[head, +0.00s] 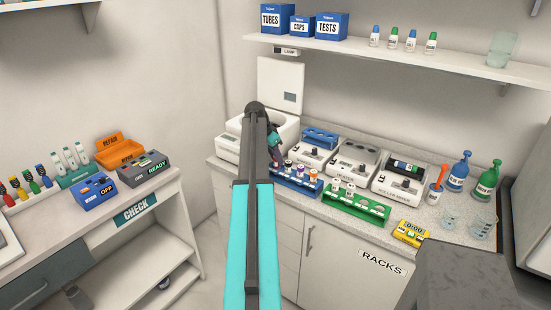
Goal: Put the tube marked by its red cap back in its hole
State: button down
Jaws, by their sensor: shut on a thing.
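My gripper (276,158) is small and partly hidden behind my arm, above the left end of the blue rack. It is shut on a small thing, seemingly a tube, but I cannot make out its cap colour. The blue rack (308,193) stands at the counter's front edge and holds several capped tubes. The green rack (372,216) stands to its right, with a few tubes at its left end and open holes to the right. I cannot tell which hole is the red-capped tube's own.
Behind the racks stand a white centrifuge (231,143) with its lid up, and a roller mixer (401,182). A yellow timer (410,232), blue bottle (459,171), green bottle (487,180) and glass beakers (482,229) are at the right. A shelf (400,58) hangs above.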

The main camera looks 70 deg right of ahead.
jog(key=c, duration=1.4)
grip_release()
jog(key=shift+r, duration=0.1)
jog(key=b+v, duration=0.3)
jog(key=v, duration=1)
jog(key=shift+a+r+b, duration=0.15)
jog(key=shift+r+b, duration=0.15)
jog(key=shift+b, duration=0.05)
